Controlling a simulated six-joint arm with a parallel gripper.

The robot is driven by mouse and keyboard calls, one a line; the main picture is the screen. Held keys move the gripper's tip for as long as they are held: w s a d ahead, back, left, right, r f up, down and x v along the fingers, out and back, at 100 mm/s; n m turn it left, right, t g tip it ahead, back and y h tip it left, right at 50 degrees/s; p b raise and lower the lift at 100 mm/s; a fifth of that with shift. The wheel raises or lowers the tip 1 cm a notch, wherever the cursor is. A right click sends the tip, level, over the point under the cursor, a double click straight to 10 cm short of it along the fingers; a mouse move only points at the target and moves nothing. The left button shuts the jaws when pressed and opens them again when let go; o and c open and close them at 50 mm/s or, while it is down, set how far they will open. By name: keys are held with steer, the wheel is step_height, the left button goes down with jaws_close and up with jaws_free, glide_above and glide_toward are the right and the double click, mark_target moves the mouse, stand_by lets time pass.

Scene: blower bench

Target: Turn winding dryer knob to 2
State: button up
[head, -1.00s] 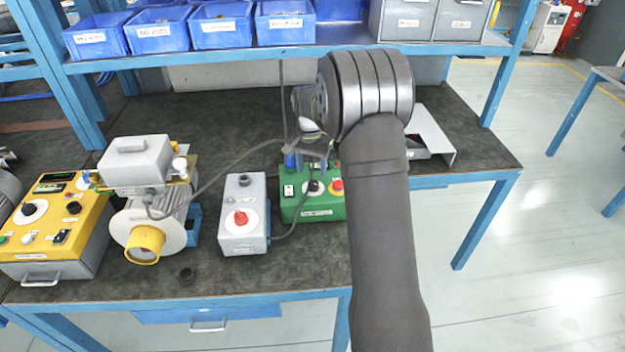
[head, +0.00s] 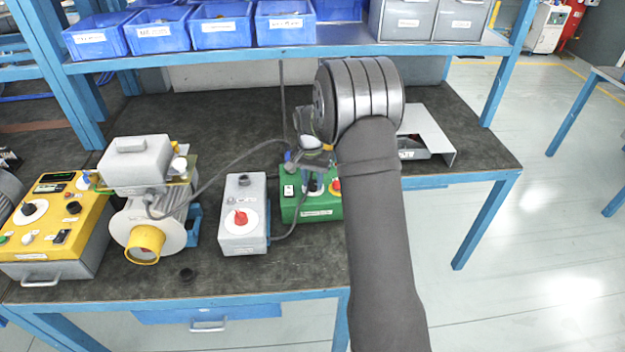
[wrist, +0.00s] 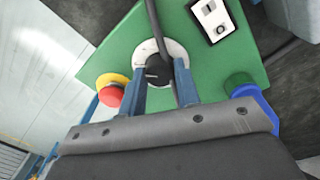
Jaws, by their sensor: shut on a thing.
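A green control box (head: 313,207) stands on the bench, right of the middle. It has a black rotary knob on a white dial (wrist: 175,49). In the wrist view the black knob (wrist: 158,70) sits between the two blue fingers of my gripper (wrist: 160,88), which is shut on it. In the head view my gripper (head: 313,184) reaches down onto the box top and partly hides the dial. The number that the knob points at cannot be read, nor can the box's label.
A grey box with a red knob (head: 241,217) stands to the left. A grey metal bracket (head: 430,135) lies at the right.

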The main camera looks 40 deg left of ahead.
steer(key=shift+n, duration=0.4)
steer(key=n, duration=0.8)
steer(key=shift+d, duration=0.1)
steer(key=n, duration=0.5)
steer(key=shift+y, duration=0.3)
steer(key=shift+n, duration=1.9)
steer(key=o, duration=1)
steer(key=shift+c, duration=0.2)
